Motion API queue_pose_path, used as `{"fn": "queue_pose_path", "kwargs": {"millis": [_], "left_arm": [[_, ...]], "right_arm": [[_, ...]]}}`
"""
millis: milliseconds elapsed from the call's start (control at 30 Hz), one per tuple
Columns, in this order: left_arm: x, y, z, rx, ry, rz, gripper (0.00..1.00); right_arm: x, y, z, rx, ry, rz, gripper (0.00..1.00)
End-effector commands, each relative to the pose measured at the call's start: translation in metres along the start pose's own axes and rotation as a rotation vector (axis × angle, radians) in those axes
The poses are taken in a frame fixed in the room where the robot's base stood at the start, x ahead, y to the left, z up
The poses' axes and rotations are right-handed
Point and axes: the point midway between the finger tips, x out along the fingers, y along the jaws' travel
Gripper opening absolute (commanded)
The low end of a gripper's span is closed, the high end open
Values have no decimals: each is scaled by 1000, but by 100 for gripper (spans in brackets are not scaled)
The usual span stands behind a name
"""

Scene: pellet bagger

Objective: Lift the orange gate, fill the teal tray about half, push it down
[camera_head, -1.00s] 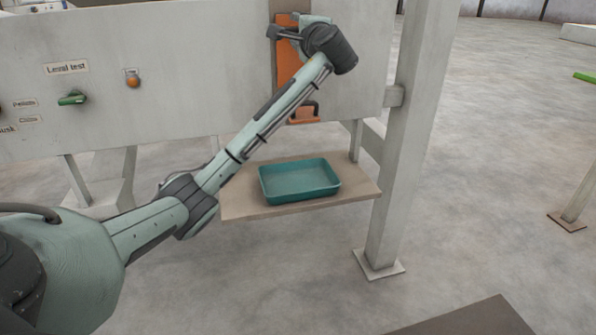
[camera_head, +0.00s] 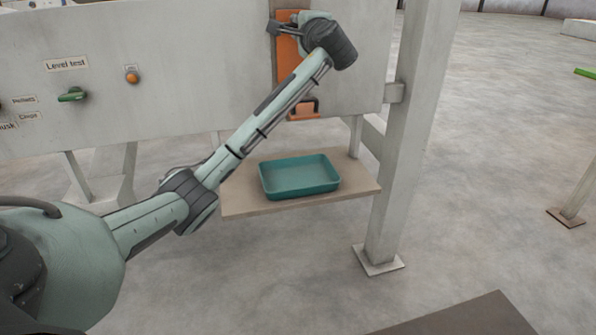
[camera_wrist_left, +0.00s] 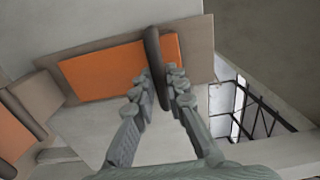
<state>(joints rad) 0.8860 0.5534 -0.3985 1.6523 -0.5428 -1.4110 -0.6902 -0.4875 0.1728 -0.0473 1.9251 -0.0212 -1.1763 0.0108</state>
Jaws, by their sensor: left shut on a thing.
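The orange gate (camera_head: 289,66) is upright in the grey panel, partly behind my left wrist. My left gripper (camera_head: 281,28) is at its upper part. In the left wrist view, the fingers of my left gripper (camera_wrist_left: 161,86) are shut on a dark bar, the gate's handle (camera_wrist_left: 154,52), which crosses the orange gate (camera_wrist_left: 110,71). The teal tray (camera_head: 300,190) stands upright on a shelf below the gate and looks empty. My right gripper is not in view.
The shelf (camera_head: 260,209) is light brown. A thick grey post (camera_head: 415,130) stands to its right. A green knob (camera_head: 73,95) and an orange button (camera_head: 132,78) are on the panel at left. An orange lip (camera_head: 303,114) shows below the gate.

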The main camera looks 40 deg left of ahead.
Motion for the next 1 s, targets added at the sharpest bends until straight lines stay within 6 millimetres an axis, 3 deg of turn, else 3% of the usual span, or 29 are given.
{"fn": "queue_pose_path", "kwargs": {"millis": [300, 633, 1000], "left_arm": [[0, -26, 0, -3, 1, -7, 0], [0, -45, 1, -4, 1, -7, 0], [0, -46, 1, -3, 0, -6, 0]], "right_arm": [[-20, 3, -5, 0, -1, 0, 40], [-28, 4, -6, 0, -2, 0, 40], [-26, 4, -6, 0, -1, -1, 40]]}}
